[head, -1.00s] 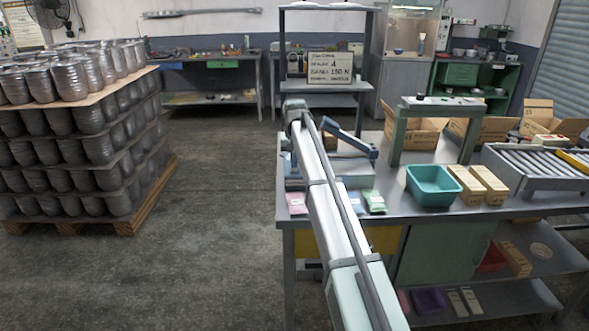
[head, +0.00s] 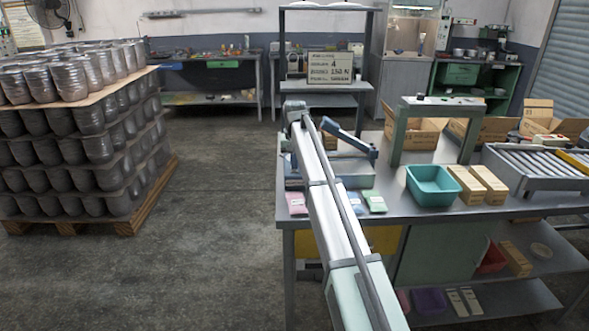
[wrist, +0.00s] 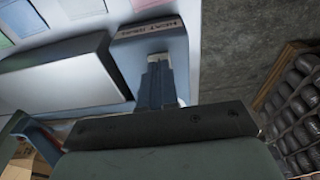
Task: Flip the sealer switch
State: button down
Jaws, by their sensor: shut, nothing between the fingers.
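The heat sealer stands on the near left of the metal workbench, its blue lever arm (head: 349,141) raised at a slant. In the wrist view its blue-grey housing (wrist: 176,42) carries a label that seems to read HEAT SEAL, beside a pale grey body (wrist: 60,75). My gripper (wrist: 155,62) is shut and empty, its fingers pointing at the housing and overlapping it in the picture. I cannot tell whether they touch it. I cannot make out the switch; the fingers may hide it. In the head view my arm covers part of the sealer and my fingers cannot be made out.
Pink (head: 297,203) and green (head: 374,201) packets lie near the workbench's front edge. A teal bin (head: 433,186), cardboard boxes (head: 487,184) and a grey stand (head: 398,140) are to the right. A loaded pallet (head: 128,222) stands on the floor at left, with free floor between.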

notch_tip(320, 180, up, 7)
jog(key=shift+f, duration=0.2)
dwell(0.6)
